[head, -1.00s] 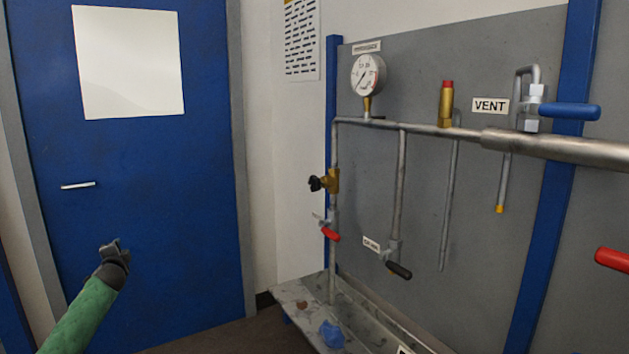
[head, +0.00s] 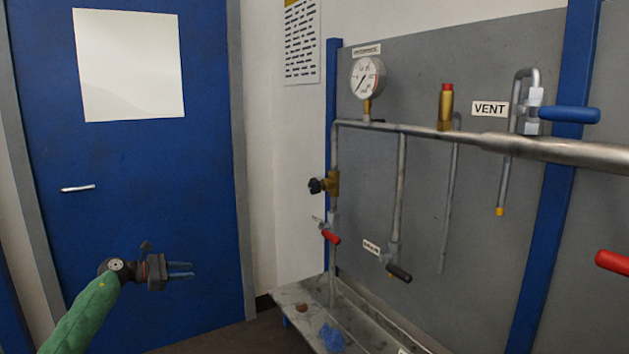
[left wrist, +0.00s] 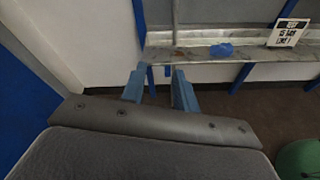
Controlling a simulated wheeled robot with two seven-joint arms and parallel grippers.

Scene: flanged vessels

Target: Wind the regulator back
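The regulator (head: 332,183) is a brass body with a black knob (head: 315,186) pointing left, on the vertical pipe at the left end of the panel. A round white gauge (head: 367,77) stands above it on the pipework. My left gripper (head: 191,270) is left of and below the regulator, well apart from it, with its fingers pointing right. In the left wrist view its two blue fingers (left wrist: 159,88) are apart with nothing between them. The regulator does not show in the left wrist view. My right gripper is not in view.
A red-handled valve (head: 330,237) sits just below the regulator, and a black-handled valve (head: 398,271) to the right. A blue-handled valve (head: 569,114) is by the VENT sign (head: 490,108). A metal tray (head: 290,294) with a blue rag (head: 331,337) juts out below. A blue door (head: 150,190) stands behind my left arm.

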